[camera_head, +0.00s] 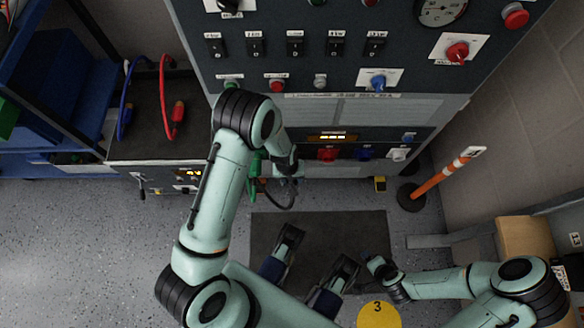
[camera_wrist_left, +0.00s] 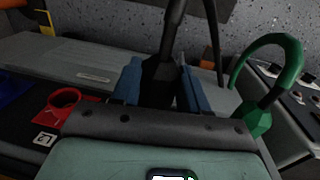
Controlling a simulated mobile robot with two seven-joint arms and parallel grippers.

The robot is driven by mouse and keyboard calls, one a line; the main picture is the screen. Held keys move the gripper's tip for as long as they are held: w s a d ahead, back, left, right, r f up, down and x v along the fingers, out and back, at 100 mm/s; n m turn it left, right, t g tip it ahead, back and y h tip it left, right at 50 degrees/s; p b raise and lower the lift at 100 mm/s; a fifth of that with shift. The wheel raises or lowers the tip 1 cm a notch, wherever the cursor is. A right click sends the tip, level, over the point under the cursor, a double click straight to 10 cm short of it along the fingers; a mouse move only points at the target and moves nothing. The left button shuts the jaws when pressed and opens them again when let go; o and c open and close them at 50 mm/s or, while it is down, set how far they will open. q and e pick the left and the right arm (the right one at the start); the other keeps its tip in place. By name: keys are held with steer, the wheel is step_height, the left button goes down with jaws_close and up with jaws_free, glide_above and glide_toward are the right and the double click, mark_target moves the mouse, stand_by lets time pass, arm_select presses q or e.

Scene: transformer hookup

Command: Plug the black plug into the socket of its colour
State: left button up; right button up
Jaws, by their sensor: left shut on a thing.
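My left gripper (camera_head: 285,179) is in front of the lower part of the cabinet. In the left wrist view its blue fingers (camera_wrist_left: 160,84) are shut on the black plug (camera_wrist_left: 159,72), with a black cable rising from it. In the head view the cable (camera_head: 284,201) hangs in a loop below the gripper. Red (camera_head: 328,154), blue (camera_head: 364,153) and white (camera_head: 398,154) sockets sit in a row right of the gripper. I cannot make out a black socket; my left arm hides part of the panel. My right gripper (camera_head: 371,262) is low over the mat, its fingers too small to judge.
A green plug with a green cable (camera_wrist_left: 264,100) is close beside the left gripper. Red (camera_head: 178,112) and blue (camera_head: 126,112) plugs lie on the side bench (camera_head: 146,145). An orange-and-white post (camera_head: 440,179) stands right of the cabinet. The dark floor mat (camera_head: 262,226) is in front.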

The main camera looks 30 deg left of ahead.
arm_select(q)
steer(key=shift+w+a+b, duration=0.25)
steer(key=shift+w+a, duration=0.2)
steer(key=shift+w, duration=0.25)
steer(key=shift+w+a+b, duration=0.25)
steer(key=shift+w+a, duration=0.15)
steer(key=shift+w, duration=0.25)
steer(key=o, duration=1.4)
steer(key=shift+s+a+r+p, duration=0.2)
steer(key=shift+r+p, duration=1.05)
steer(key=shift+r, duration=0.5)
steer(key=shift+s+a+r+p, duration=0.1)
steer(key=shift+a+r+p, duration=0.05)
steer(key=shift+r+p, duration=1.35)
steer(key=shift+r+b, duration=0.25)
steer(key=shift+b, duration=0.05)
